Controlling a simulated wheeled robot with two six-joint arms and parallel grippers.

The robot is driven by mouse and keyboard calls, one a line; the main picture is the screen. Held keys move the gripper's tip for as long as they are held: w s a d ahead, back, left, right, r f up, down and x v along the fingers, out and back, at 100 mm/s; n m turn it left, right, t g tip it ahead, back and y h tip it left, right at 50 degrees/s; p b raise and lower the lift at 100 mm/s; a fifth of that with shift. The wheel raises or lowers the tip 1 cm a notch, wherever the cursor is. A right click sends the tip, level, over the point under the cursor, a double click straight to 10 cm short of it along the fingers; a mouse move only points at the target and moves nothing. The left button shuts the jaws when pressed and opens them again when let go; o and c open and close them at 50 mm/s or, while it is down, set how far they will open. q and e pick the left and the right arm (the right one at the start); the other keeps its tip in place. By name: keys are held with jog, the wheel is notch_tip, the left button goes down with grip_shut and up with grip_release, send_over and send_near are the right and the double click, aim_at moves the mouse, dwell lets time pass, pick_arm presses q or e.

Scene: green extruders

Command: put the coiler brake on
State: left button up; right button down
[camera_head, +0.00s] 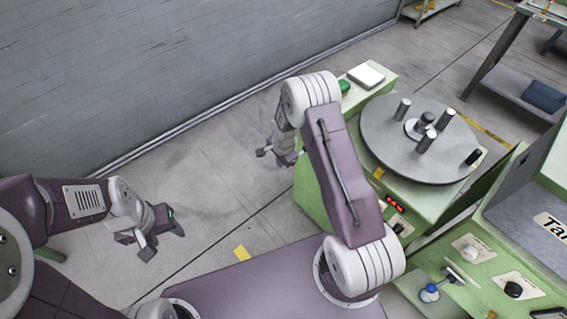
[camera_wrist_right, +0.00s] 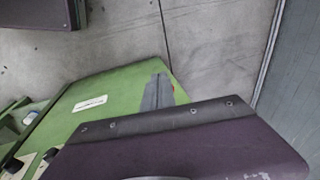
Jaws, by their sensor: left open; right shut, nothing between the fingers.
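The coiler is a green cabinet (camera_head: 318,205) with a grey round disc (camera_head: 385,135) on top that carries several upright pegs. Its front has a red-lit display (camera_head: 396,205) and a small dark knob (camera_head: 398,228). I cannot tell which part is the brake. My right gripper (camera_head: 275,157) is shut and empty, left of the coiler's far end and partly hidden by my right arm. The right wrist view shows green machine casing (camera_wrist_right: 110,85) beyond a purple part of mine. My left gripper (camera_head: 163,240) is open and empty over the floor at left, far from the coiler.
A white square plate (camera_head: 366,75) and a green button (camera_head: 344,87) sit at the coiler's far corner. A second green machine (camera_head: 480,262) with knobs stands at right. A grey wall (camera_head: 150,70) runs along the back left. Floor between wall and coiler is clear.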

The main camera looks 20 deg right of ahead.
pick_arm(q)
jog(key=shift+w+d+r, duration=0.1)
jog(key=shift+w+d, duration=0.25)
jog(key=shift+d, duration=0.1)
pick_arm(e)
jog(key=r, duration=0.1)
jog(key=s+a+r, duration=0.1)
jog(key=r, duration=0.1)
jog(key=shift+s+a+r, duration=0.15)
jog(key=shift+a+r, duration=0.05)
pick_arm(q)
jog(key=shift+a+r, duration=0.1)
pick_arm(e)
jog(key=shift+r, duration=0.15)
